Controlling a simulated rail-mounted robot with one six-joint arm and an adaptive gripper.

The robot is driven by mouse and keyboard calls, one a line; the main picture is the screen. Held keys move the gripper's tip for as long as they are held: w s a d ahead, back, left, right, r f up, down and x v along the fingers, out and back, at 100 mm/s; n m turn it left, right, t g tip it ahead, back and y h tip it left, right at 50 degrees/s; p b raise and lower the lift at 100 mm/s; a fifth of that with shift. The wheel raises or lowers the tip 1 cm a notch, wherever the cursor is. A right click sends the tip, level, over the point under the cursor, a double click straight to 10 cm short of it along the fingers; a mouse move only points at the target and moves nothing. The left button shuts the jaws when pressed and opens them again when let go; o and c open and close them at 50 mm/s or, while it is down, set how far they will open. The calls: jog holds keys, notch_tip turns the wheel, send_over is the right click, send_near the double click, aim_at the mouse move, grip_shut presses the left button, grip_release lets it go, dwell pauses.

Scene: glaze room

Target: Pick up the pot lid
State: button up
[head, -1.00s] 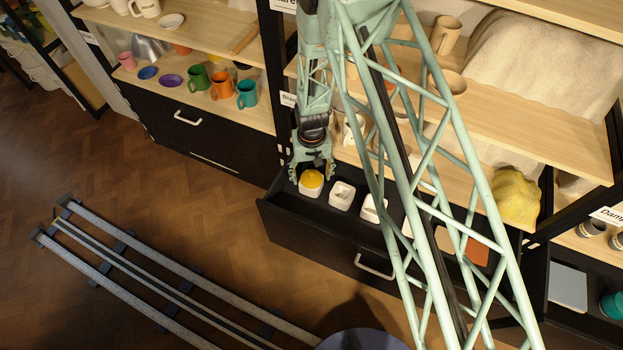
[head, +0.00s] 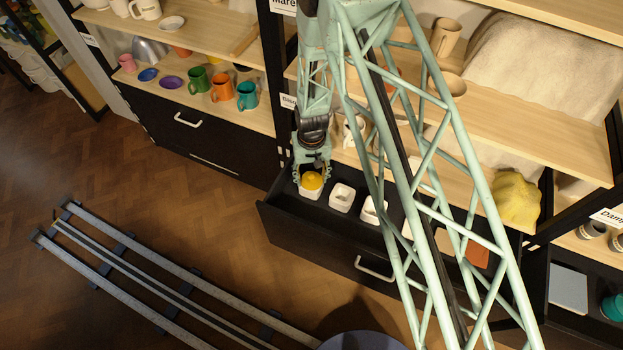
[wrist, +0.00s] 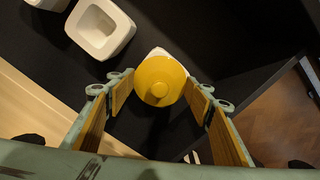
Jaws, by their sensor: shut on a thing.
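The pot lid is a round yellow dome with a small knob; it shows in the head view (head: 311,181) and in the wrist view (wrist: 161,79). It is at a small white square pot (head: 310,193) at the left end of the open drawer. The pot's white edge also shows behind the lid in the wrist view (wrist: 157,51). My gripper (head: 312,175) points down from above and is shut on the lid, with one finger on each side in the wrist view (wrist: 162,90). I cannot tell whether the lid touches the pot.
The black drawer (head: 318,235) stands open. More white square pots (head: 342,198) stand in a row to the right. A wooden shelf (head: 560,140) lies above the drawer. Coloured mugs (head: 221,89) stand on the left shelf.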

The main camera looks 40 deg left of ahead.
aim_at(312, 176)
jog(key=shift+r, duration=0.15)
jog(key=shift+r+p, duration=0.95)
jog(key=shift+r, duration=3.9)
